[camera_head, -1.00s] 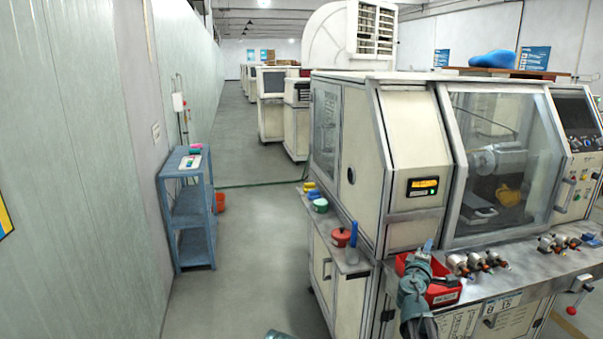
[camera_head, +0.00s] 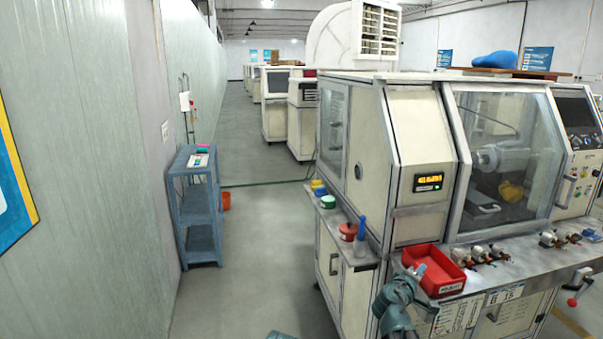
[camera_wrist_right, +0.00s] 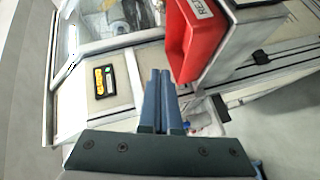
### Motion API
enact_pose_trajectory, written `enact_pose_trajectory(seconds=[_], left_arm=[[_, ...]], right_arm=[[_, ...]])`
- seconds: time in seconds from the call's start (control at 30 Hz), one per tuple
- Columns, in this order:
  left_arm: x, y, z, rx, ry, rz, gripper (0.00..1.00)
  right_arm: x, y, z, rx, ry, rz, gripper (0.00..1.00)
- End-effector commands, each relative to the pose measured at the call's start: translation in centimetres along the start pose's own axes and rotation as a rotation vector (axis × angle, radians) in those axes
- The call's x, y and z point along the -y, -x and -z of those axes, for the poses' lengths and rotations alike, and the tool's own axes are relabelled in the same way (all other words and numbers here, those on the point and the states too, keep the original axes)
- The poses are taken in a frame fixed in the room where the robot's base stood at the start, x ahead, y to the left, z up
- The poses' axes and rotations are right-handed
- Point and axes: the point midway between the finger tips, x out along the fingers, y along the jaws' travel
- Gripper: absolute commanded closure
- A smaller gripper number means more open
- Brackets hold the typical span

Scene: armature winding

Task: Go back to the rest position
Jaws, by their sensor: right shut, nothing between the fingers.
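My right gripper (camera_head: 418,271) is in front of the machine's work shelf, just left of the red tray. In the right wrist view its two blue-grey fingers (camera_wrist_right: 160,98) are together with nothing between them. The red tray (camera_head: 452,283) sits on the shelf edge and looks empty from here; it also shows in the right wrist view (camera_wrist_right: 184,45), to the right of the fingers. A small piece of my left arm (camera_head: 280,335) shows at the bottom edge of the head view. My left gripper is not visible.
The winding machine (camera_head: 420,140) fills the right side. Its shelf (camera_head: 520,258) carries several armatures (camera_head: 480,254). A side ledge holds a red pot (camera_head: 348,231) and a blue bottle (camera_head: 361,228). A blue rack (camera_head: 199,222) stands by the left wall. The aisle floor between is clear.

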Motion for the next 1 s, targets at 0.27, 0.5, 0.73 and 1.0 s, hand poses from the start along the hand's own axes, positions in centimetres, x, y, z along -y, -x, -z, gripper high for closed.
enact_pose_trajectory(seconds=[0.27, 0.5, 0.73, 1.0], left_arm=[[0.0, 0.0, 0.0, 0.0, 0.0, 0.0, 0.5], [0.0, 0.0, 0.0, 0.0, 0.0, 0.0, 0.5], [0.0, 0.0, 0.0, 0.0, 0.0, 0.0, 0.5], [0.0, 0.0, 0.0, 0.0, 0.0, 0.0, 0.5]], right_arm=[[9.2, 8.2, -1.3, 0.19, -0.2, 0.316, 1.0], [19.5, 21.4, -2.6, 0.411, -0.262, 0.761, 1.0], [24.0, 31.8, -3.8, 0.546, -0.202, 1.07, 1.0], [24.9, 35.5, -4.2, 0.592, -0.164, 1.178, 1.0]])
